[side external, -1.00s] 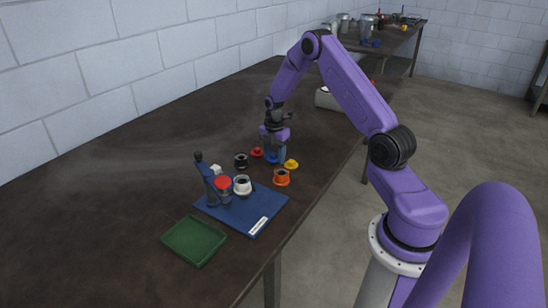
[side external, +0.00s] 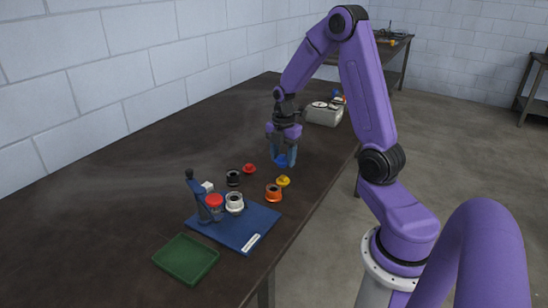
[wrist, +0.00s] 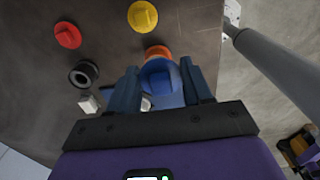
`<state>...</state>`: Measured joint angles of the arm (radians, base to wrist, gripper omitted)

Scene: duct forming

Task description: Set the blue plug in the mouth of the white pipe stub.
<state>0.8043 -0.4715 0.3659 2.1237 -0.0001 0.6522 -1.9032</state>
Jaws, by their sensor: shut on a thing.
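The blue plug (side external: 283,160) is held between the fingers of my gripper (side external: 284,150), which is shut on it. In the wrist view the plug (wrist: 160,82) sits between the two blue fingers of my gripper (wrist: 158,75). It appears raised a little above the dark table. The white pipe stub (side external: 234,204) stands upright on the blue board (side external: 247,222), mouth up, with nothing in it that I can see. My gripper is behind and to the right of the stub in the side view, well apart from it. In the wrist view the plug and fingers hide most of the stub.
A blue clamp lever (side external: 196,191) and red cap (side external: 214,201) stand left of the stub. Around are an orange stub (side external: 273,193), black stub (side external: 233,178), yellow plug (side external: 283,181) and red plug (side external: 249,168). A green tray (side external: 186,259) lies in front.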

